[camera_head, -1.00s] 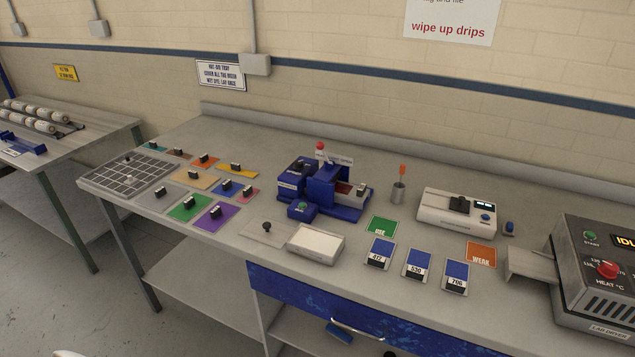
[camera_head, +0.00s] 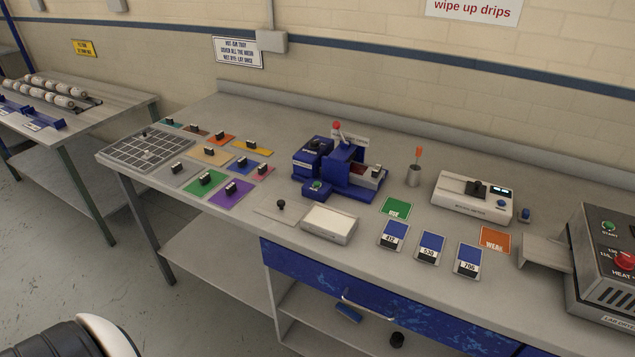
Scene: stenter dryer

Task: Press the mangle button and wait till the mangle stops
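A blue machine (camera_head: 343,167), which looks like the mangle, stands on the grey bench. It has a red-knobbed lever on top and a white label behind it. A small blue box with a green button (camera_head: 317,187) sits at its front left. Whether its rollers turn cannot be told. A white and black rounded part at the bottom left looks like part of my own arm. Neither of my grippers shows in the head view.
The grey bench (camera_head: 240,120) carries colored swatches with black clips, a white tray (camera_head: 329,223), numbered blue cards, a cup (camera_head: 413,176) with an orange-handled tool, a white meter (camera_head: 472,197) and a lab dryer (camera_head: 605,260) at right. Open floor lies at lower left.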

